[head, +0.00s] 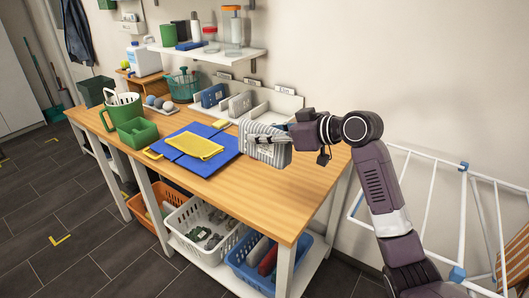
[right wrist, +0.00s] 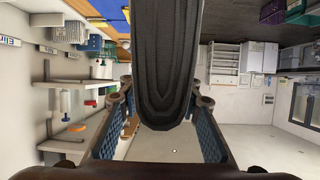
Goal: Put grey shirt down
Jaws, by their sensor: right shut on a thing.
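The grey shirt (head: 266,154) is a folded, striped grey cloth. My right gripper (head: 279,138) is shut on its upper edge, and the cloth hangs at the back right part of the wooden table (head: 235,199). I cannot tell whether its lower edge touches the tabletop. In the right wrist view the shirt (right wrist: 168,65) shows dark and striped between the two fingers of the right gripper (right wrist: 160,115). The shirt hides part of the white sorter behind it. My left gripper is in neither view.
A blue mat (head: 217,162) with a yellow folded cloth (head: 194,145) lies left of the shirt. A white sorter (head: 288,104) stands along the wall. Green containers (head: 137,132) are at the left end. The front right tabletop is bare. A white drying rack (head: 480,177) stands right.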

